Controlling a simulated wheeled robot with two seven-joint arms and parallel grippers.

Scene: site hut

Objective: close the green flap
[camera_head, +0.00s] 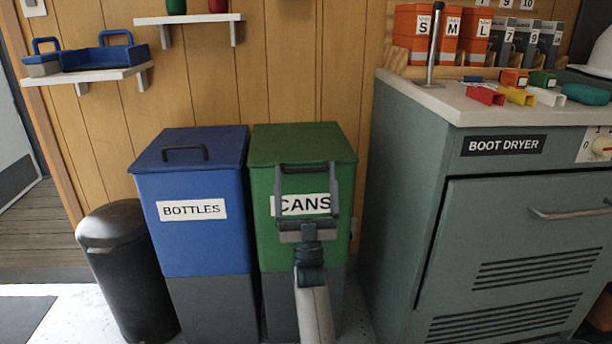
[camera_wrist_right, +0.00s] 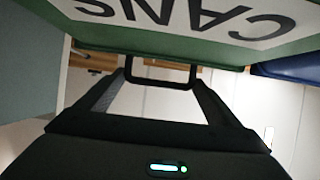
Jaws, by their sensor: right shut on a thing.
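The green flap (camera_head: 295,145) is the lid of the green bin (camera_head: 262,215) labelled CANS. It looks about level on top of the bin; I cannot tell whether a small gap is left under it. Its dark handle (camera_head: 305,167) is near the front edge. My right gripper (camera_head: 307,174) comes up in front of the label, its fingers at the two ends of the handle, shut on it. In the right wrist view the handle (camera_wrist_right: 160,83) spans between the fingertips, below the upside-down CANS label (camera_wrist_right: 180,15). My left gripper is not in view.
A blue bin (camera_head: 205,235) labelled BOTTLES, its lid down, stands close on the left. A black pedal bin (camera_head: 125,265) is farther left. The boot dryer cabinet (camera_head: 500,220) stands to the right. A wall shelf (camera_head: 90,76) holds blue trays.

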